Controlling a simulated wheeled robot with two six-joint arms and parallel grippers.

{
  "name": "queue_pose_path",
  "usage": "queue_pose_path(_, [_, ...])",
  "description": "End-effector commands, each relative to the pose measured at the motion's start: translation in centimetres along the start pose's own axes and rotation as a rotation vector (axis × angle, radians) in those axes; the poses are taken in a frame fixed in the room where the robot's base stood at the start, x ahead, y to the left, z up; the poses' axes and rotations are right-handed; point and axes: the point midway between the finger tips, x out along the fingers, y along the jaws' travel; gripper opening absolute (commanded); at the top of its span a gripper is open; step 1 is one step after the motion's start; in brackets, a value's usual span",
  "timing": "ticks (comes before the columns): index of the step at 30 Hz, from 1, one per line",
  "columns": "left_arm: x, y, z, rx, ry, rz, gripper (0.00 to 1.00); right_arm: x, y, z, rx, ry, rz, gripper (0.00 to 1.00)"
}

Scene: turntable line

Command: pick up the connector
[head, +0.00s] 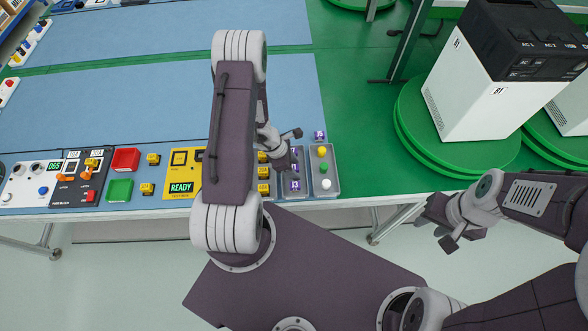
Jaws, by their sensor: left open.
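Several small purple blocks with white J labels look like the connectors. One connector (319,135) is at the far end of the right grey tray. Others, such as the connector (295,185), are in a row in the left grey tray beside my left gripper. My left gripper (288,148) is open above the far part of that row and partly covers it. I see nothing between its fingers. My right gripper (443,226) is open and empty, off the table's front edge over the floor. I cannot tell which connector is meant.
A yellow READY box (182,172) and a fuse block (78,180) are further left. A white and black cabinet (490,90) stands on a green turntable (412,125).

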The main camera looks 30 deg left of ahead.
Motion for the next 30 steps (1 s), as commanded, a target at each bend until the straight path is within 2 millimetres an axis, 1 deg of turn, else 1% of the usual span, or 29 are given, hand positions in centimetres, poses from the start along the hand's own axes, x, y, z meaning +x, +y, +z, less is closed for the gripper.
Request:
queue_pose_path(4, [-0.1,0.0,0.0,0.0,0.0,0.001,0.49,0.0,0.0,0.0,0.0,0.0,0.0,0.36])
queue_pose_path(5, [-0.1,0.0,0.0,0.0,0.0,0.0,0.46,0.0,0.0,0.0,0.0,0.0,0.0,0.36])
queue_pose_path(6, [-0.1,0.0,0.0,0.0,0.0,0.0,0.35,0.0,0.0,0.0,0.0,0.0,0.0,0.36])
queue_pose_path(8, [-0.1,0.0,0.0,0.0,0.0,0.0,0.18,0.0,0.0,0.0,0.0,0.0,0.0,0.36])
queue_pose_path(9, [-0.1,0.0,0.0,0.0,0.0,0.0,0.07,0.0,0.0,0.0,0.0,0.0,0.0,0.36])
queue_pose_path(10, [-0.1,0.0,0.0,0.0,0.0,0.0,0.0,0.0,0.0,0.0,0.0,0.0,0.0,0.36])
queue_pose_path(20, [-0.2,0.0,0.1,0.001,0.0,0.0,0.0,-0.2,0.0,0.0,0.0,0.0,0.0,0.36])
queue_pose_path(23, [-0.9,0.1,0.3,0.003,0.0,0.0,0.0,-0.8,0.0,-0.1,0.0,0.0,0.0,0.36])
queue_pose_path(30, [-3.4,0.4,1.2,0.007,0.0,-0.002,0.0,-3.3,-0.1,-0.3,0.0,0.0,0.0,0.36])
